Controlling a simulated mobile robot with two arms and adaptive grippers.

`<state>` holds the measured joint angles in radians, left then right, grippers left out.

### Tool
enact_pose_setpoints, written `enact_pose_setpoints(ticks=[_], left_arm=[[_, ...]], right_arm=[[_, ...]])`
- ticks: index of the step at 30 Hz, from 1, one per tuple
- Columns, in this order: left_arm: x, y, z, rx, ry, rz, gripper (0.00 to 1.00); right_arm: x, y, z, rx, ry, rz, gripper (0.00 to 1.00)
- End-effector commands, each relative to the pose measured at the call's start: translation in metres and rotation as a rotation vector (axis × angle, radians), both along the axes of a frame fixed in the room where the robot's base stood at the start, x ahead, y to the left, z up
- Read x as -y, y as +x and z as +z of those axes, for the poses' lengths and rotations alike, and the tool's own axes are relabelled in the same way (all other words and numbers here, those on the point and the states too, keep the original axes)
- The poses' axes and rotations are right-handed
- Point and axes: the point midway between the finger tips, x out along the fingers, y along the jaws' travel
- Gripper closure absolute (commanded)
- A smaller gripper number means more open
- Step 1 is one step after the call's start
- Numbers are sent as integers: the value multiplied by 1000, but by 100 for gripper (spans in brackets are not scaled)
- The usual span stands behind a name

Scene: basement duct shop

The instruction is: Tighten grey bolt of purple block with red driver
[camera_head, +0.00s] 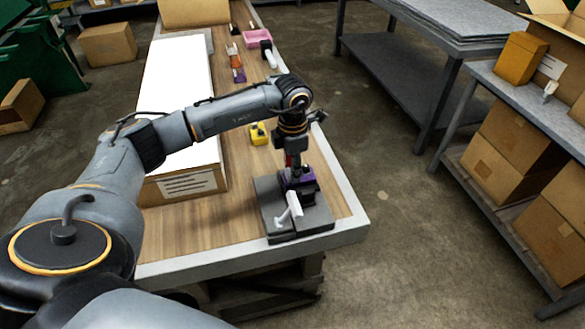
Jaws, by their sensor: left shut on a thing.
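The purple block (308,186) sits in a dark grey vise-like fixture (312,221) at the near right corner of the wooden table. A white handle (289,210) sticks out of the fixture's front. My left gripper (291,157) points straight down over the block and is shut on the red driver (288,160). Only a small strip of red shows below the jaws. The driver's tip and the grey bolt are hidden by the gripper and the block, so I cannot tell whether they touch. My right gripper is out of view.
A long white-topped cardboard box (181,90) lies along the table's left side, under my left arm. A yellow object (258,134) lies behind the fixture. A pink tray (257,38) and small tools are farther back. Shelves with boxes (510,140) stand at right across open floor.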

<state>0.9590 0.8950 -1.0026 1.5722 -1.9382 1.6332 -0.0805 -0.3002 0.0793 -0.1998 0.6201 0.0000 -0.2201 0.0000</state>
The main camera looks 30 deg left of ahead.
Motion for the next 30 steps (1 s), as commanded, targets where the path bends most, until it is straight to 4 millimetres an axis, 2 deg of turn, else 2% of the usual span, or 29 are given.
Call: enact_pose_setpoints(ticks=[7,17,25,30], left_arm=[[0,0,-1,-1,-1,-27,100],[0,0,-2,-1,1,-214,100],[0,0,0,-1,0,-70,100],[0,0,3,0,0,-75,100]], right_arm=[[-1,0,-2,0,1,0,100],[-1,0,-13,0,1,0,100],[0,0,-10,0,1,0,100],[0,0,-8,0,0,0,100]])
